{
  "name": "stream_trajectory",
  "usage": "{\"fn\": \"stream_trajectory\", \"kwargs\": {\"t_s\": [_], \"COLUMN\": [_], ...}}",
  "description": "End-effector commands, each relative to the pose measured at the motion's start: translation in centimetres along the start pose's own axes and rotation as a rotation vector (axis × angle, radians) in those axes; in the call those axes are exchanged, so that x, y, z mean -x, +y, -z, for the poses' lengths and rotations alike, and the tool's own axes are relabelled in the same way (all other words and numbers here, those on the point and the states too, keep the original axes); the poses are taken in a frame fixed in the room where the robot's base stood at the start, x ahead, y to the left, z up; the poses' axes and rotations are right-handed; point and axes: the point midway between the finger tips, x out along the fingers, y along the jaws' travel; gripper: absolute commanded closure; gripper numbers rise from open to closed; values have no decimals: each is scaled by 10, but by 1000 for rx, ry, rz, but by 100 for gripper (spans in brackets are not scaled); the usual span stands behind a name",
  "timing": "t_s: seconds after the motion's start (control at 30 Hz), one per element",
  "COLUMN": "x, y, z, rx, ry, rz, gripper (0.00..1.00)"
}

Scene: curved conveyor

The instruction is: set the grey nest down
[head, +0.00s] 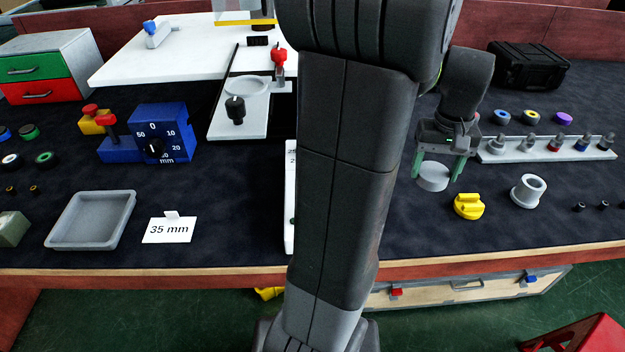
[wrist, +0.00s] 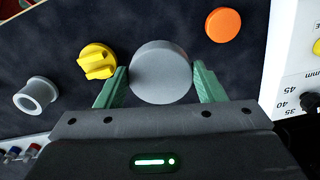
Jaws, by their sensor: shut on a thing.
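The grey nest (head: 433,177) is a short, round, light grey disc-like piece at the right of centre in the head view. My gripper (head: 439,168) points down with its green fingers on either side of it. In the wrist view the nest (wrist: 161,72) sits between the two green fingertips (wrist: 160,82), its round face toward the camera. The gripper is shut on it. The nest is over the dark mat; I cannot tell whether its underside touches the mat.
A yellow knobbed piece (head: 468,206) and a grey flanged ring (head: 528,191) stand close by on the right. A white rack (head: 548,152) with several pegs lies behind. In the wrist view an orange disc (wrist: 223,25) lies near the nest. The dark mat (head: 420,235) in front is clear.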

Motion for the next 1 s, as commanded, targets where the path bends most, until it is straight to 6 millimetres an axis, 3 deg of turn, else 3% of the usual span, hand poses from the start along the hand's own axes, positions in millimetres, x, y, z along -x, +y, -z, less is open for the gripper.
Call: {"fn": "stream_trajectory", "kwargs": {"t_s": [0.17, 0.8, 1.0], "x": [-4, -96, -100], "y": [0, 0, 0], "z": [0, -1, 0], "rx": [0, 0, 0], "ry": [-1, -3, 1], "rz": [0, 1, 0], "gripper": [62, 62, 62]}}
